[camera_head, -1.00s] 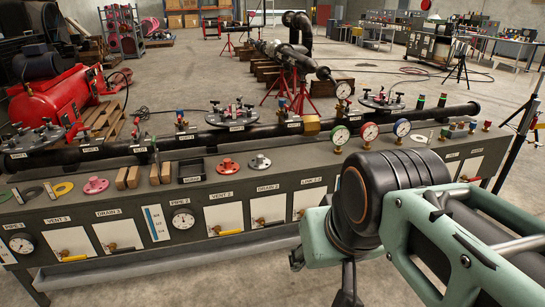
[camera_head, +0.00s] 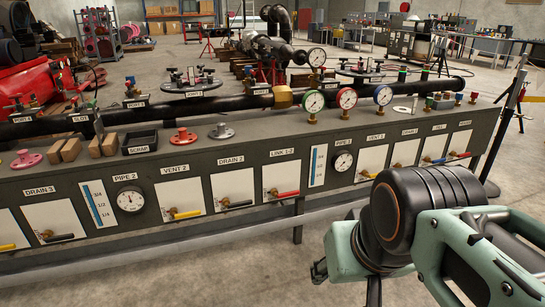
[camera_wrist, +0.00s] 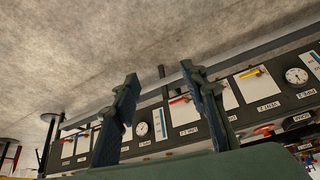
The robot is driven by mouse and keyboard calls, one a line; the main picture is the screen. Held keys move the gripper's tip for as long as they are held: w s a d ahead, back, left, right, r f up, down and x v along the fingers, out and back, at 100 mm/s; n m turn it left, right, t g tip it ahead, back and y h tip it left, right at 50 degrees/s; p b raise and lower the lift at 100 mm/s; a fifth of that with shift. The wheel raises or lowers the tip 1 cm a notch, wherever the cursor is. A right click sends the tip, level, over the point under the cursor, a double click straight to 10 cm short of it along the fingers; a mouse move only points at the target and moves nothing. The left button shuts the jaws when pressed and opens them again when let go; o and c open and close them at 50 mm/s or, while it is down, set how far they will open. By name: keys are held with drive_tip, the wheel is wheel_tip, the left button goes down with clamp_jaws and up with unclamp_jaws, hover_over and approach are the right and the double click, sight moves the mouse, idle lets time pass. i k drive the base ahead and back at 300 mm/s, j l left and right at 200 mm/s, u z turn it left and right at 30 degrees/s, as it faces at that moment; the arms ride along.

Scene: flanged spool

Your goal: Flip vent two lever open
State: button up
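The vent 2 lever (camera_head: 187,214) is a yellow handle on a white panel below the VENT 2 label (camera_head: 175,168). In the upside-down wrist view the vent 2 lever (camera_wrist: 250,73) shows to the right of my fingers. My gripper (camera_wrist: 160,78) has two dark fingers spread wide with nothing between them. It is apart from the console and from the lever. In the head view my arm is at the lower right, and the fingers are mostly hidden or out of frame.
The drain 2 lever (camera_head: 237,205) is black and the link 1-2 lever (camera_head: 284,195) is red, both to the right of vent 2. The pipe 2 gauge (camera_head: 130,200) is to its left. Coloured-rim gauges (camera_head: 347,98) stand on the console top. Floor in front is clear.

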sight(173, 212)
drive_tip(key=i+j, duration=0.15)
drive_tip(key=j, duration=0.2)
drive_tip(key=i+j, duration=0.15)
drive_tip(key=j, duration=0.25)
drive_tip(key=i+j, duration=0.15)
drive_tip(key=j, duration=0.2)
drive_tip(key=i+j, duration=0.1)
drive_tip(key=j, duration=0.3)
drive_tip(key=i+j+z, duration=0.1)
drive_tip(key=j, duration=0.25)
drive_tip(key=i+j, duration=0.2)
drive_tip(key=j, duration=0.2)
drive_tip(key=u, duration=0.2)
drive_tip(key=z, duration=0.2)
